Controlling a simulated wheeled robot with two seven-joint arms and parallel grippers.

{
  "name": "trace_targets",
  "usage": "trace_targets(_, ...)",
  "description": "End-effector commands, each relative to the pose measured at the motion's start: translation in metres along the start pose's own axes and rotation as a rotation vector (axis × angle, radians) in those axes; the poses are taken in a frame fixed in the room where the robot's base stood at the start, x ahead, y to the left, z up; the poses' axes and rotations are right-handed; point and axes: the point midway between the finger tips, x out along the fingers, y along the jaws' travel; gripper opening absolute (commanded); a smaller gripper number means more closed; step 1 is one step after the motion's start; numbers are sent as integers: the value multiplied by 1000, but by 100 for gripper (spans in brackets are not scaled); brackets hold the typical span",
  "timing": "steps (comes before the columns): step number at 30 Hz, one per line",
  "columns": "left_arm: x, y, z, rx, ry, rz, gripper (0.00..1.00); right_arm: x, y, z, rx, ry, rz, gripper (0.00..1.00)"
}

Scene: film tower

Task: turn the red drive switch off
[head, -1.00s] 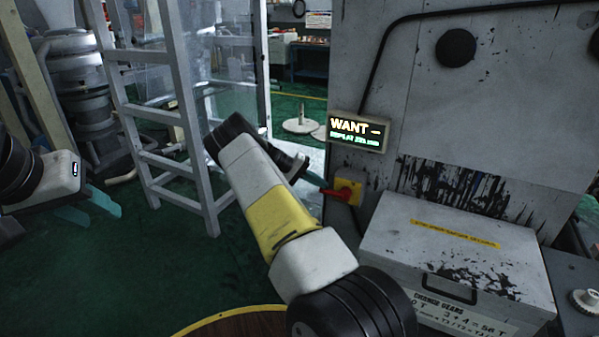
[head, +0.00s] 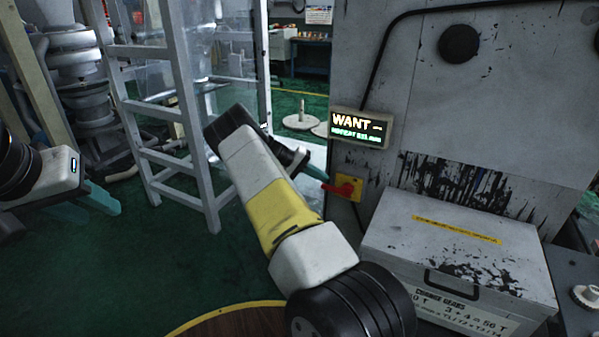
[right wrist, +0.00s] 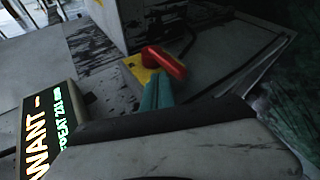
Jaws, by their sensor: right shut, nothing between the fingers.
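The red drive switch (head: 346,187) is a red handle on a yellow plate (head: 350,183), on the edge of the grey machine below the lit sign. In the right wrist view the red handle (right wrist: 163,61) lies across the yellow plate (right wrist: 138,68). My right gripper (head: 325,181) is shut and empty. Its teal fingertips (right wrist: 157,92) are right at the red handle; I cannot tell if they touch it. My left gripper (head: 112,203) hangs at the far left, away from the switch, its teal fingers seen side-on.
A lit WANT sign (head: 358,128) is just above the switch. A grey change gears box (head: 460,245) stands to its right. A grey ladder-like frame (head: 190,130) stands left of my right arm. Green floor (head: 130,270) is open at the lower left.

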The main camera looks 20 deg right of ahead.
Motion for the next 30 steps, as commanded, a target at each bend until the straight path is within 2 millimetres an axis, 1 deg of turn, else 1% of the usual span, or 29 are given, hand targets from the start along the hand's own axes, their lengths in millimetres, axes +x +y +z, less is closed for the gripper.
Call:
trace_targets(1,0,0,0,0,0,0,36,-4,12,-2,5,1,-1,0)
trace_targets(3,0,0,0,0,0,0,36,-8,29,-2,8,0,1,0)
trace_targets(5,0,0,0,0,0,0,36,-26,23,-4,4,4,2,0)
trace_targets(9,0,0,0,0,0,0,36,-58,20,-4,4,3,4,0)
trace_targets(12,0,0,0,0,0,0,36,-77,19,-4,4,2,5,0)
trace_targets(15,0,0,0,0,0,0,36,-92,17,-4,4,1,6,0)
trace_targets(18,0,0,0,0,0,0,36,-101,17,-4,4,0,7,0)
trace_targets(21,0,0,0,0,0,0,36,-106,16,-4,4,-1,7,0)
trace_targets(30,0,0,0,0,0,0,36,-106,16,-4,4,-1,7,0)
